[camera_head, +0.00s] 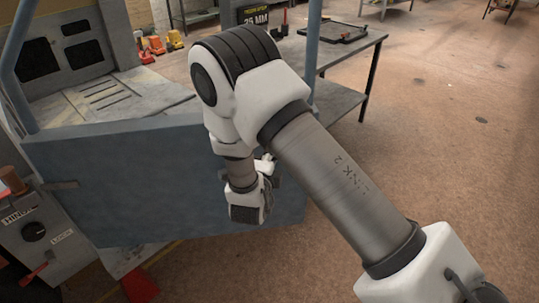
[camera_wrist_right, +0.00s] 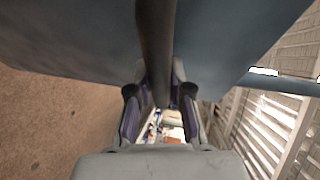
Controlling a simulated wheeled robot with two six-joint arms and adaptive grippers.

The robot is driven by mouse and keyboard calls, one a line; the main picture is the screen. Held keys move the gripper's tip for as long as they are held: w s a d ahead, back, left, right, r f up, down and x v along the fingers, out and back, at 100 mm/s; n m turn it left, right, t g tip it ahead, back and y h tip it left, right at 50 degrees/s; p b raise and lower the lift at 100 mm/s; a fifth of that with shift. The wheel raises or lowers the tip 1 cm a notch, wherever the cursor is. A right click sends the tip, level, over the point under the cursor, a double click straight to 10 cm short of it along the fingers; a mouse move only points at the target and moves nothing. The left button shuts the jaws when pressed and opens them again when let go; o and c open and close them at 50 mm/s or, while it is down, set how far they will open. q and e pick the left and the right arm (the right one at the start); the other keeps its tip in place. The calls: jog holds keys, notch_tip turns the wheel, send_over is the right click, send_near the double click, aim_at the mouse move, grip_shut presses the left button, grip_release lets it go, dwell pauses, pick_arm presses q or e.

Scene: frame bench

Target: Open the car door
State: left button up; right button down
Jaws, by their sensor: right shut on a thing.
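The car door (camera_head: 130,180) is a blue-grey panel with a window frame, standing across the left half of the head view. It also fills the upper part of the right wrist view (camera_wrist_right: 70,40). My right gripper (camera_head: 264,178) is at the door's outer face, near its right end. In the right wrist view my right gripper (camera_wrist_right: 158,98) has its fingers on both sides of a dark bar-like handle (camera_wrist_right: 156,40) and is shut on it. My arm hides part of the door and the handle in the head view. My left gripper is not in view.
A hinge stand with a dial and red lever (camera_head: 40,235) is at the lower left. A grey panel with dark openings (camera_head: 65,50) stands behind the door. A workbench (camera_head: 345,58) with a tray is behind my arm. The brown floor (camera_head: 450,130) at right is largely clear.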

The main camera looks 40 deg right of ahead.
dwell(0.3)
jog(key=c, duration=1)
grip_release()
jog(key=shift+c, duration=0.2)
jog(key=shift+r, duration=0.1)
